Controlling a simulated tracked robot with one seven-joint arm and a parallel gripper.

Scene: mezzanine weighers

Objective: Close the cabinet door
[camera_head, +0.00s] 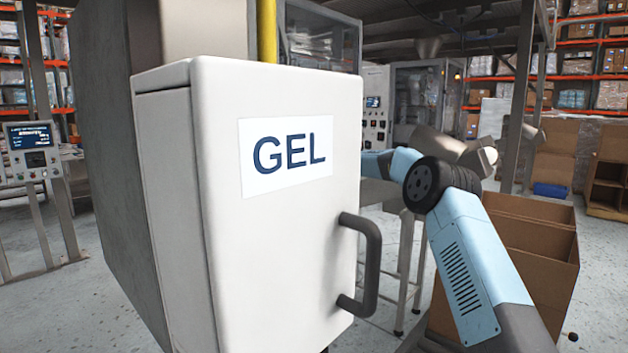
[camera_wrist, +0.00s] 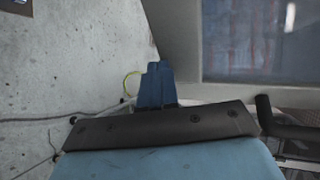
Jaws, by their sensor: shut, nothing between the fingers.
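The cabinet door (camera_head: 270,215) is a large white panel with a "GEL" label and a dark grey bar handle (camera_head: 371,265) at its right edge. It fills the middle of the head view. The grey cabinet side (camera_head: 100,150) stands to its left. I cannot tell from this angle how far the door stands open. My blue arm reaches from the lower right to the door's right edge, where its far end passes out of sight behind the door. My gripper (camera_wrist: 155,85) shows in the wrist view with its blue fingers together and empty, over the floor.
An open cardboard box (camera_head: 535,240) stands at the right, near my arm. A control panel (camera_head: 30,145) on a stand is at the left. In the wrist view, a grey-framed panel (camera_wrist: 185,45) lies right of my fingers, and cables (camera_wrist: 35,119) cross the floor at left.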

